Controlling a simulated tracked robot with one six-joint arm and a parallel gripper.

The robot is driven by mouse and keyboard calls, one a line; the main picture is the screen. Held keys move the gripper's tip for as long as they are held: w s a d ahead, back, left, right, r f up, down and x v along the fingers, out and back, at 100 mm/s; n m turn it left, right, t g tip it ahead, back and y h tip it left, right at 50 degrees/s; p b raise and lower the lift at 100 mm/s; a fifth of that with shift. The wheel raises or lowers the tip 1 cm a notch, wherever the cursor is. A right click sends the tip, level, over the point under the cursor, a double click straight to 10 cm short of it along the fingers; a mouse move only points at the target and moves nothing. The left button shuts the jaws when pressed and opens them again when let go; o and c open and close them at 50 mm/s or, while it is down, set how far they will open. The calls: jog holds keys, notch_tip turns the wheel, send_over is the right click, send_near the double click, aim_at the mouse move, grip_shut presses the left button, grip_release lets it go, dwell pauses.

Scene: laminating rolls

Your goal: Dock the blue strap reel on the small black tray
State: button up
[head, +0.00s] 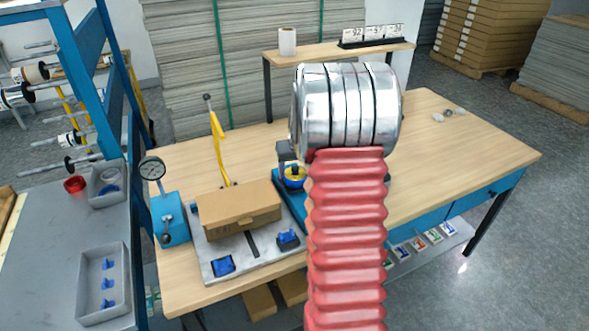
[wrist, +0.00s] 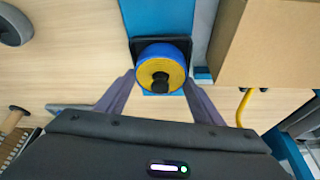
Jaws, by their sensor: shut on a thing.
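The blue strap reel (wrist: 172,50) has a blue rim, a yellow face and a dark hub knob. In the wrist view it sits between the two fingers of my gripper (wrist: 160,82), which is shut on it. The small black tray (wrist: 190,44) shows as dark edges behind the reel, over a blue base (wrist: 158,14). I cannot tell whether the reel touches the tray. In the head view the reel (head: 294,181) is beside my red arm, above the blue base (head: 289,203). My arm hides part of the reel and the tray there.
A cardboard box (head: 238,212) lies on a metal plate left of the reel. A yellow lever (head: 218,145) stands behind it, and a gauge on a blue stand (head: 170,212) is farther left. The table (head: 465,145) is mostly clear on the right.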

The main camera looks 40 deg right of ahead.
jog(key=shift+f, duration=0.25)
jog(key=o, duration=0.9)
jog(key=v, duration=1.1)
jog(key=shift+s, duration=0.1)
dwell(0.6)
dwell(0.8)
